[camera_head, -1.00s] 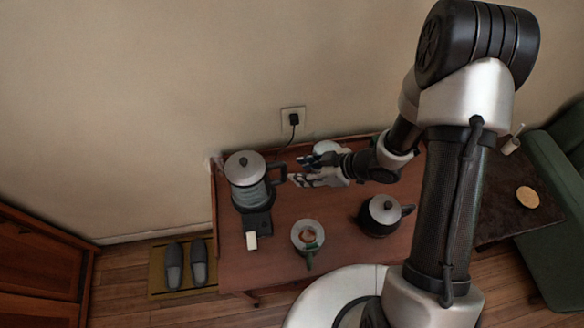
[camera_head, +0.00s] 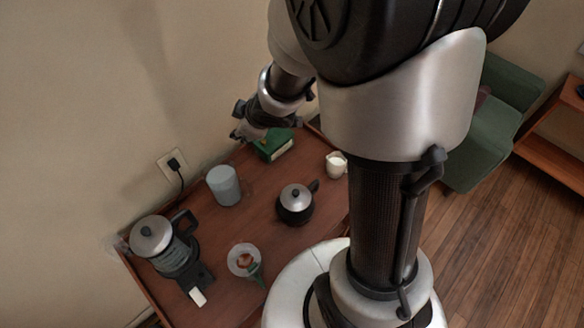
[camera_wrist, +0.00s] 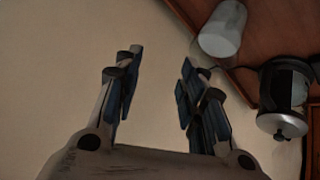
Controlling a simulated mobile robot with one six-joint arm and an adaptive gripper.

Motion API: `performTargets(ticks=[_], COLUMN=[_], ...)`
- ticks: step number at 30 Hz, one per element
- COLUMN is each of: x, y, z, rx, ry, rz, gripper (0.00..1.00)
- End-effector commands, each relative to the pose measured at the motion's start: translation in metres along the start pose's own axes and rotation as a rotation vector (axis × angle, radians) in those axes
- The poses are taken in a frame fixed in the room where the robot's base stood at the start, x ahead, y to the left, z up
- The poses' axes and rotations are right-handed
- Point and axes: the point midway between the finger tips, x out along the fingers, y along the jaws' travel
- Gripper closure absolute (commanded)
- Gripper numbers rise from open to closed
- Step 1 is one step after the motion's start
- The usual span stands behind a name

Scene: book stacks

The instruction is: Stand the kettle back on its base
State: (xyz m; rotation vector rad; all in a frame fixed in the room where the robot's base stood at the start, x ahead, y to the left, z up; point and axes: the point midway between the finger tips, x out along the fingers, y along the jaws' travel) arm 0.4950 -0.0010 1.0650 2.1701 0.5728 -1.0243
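The glass kettle (camera_head: 172,258) with a silver lid and black handle is at the left end of the table in the head view. It looks upright over a dark base (camera_head: 205,278), but its body hides the contact between them. The kettle also shows at the right of the wrist view, lid down in the picture (camera_wrist: 282,124). My gripper (camera_head: 240,125) is near the wall above the back of the table, well apart from the kettle. In the wrist view its two fingers (camera_wrist: 158,95) are spread, with nothing between them.
A grey cylinder (camera_head: 223,187), a black pot with a silver lid (camera_head: 295,205), a white cup (camera_head: 336,166) and a green box (camera_head: 272,146) stand on the wooden table (camera_head: 262,215). A dish (camera_head: 243,260) lies near the front. A cord runs from the wall outlet (camera_head: 171,164).

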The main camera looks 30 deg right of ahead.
Motion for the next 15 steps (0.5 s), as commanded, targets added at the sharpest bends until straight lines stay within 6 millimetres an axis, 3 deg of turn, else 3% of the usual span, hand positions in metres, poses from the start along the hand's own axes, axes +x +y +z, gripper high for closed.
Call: performTargets(ticks=[1, 3, 6, 10, 15], x=[-0.029, -0.066, -0.118, -0.179, -0.235], y=[0.018, 0.031, 0.034, 0.01, -0.047], z=[-0.001, 0.007, 0.021, 0.04, 0.054], rx=[0.054, 0.147, 0.295, 0.493, 0.7], ry=[-0.033, -0.089, -0.155, -0.216, -0.251], rz=[0.072, 0.145, 0.21, 0.221, 0.135], gripper=[0.62, 0.62, 0.62, 0.62, 0.62])
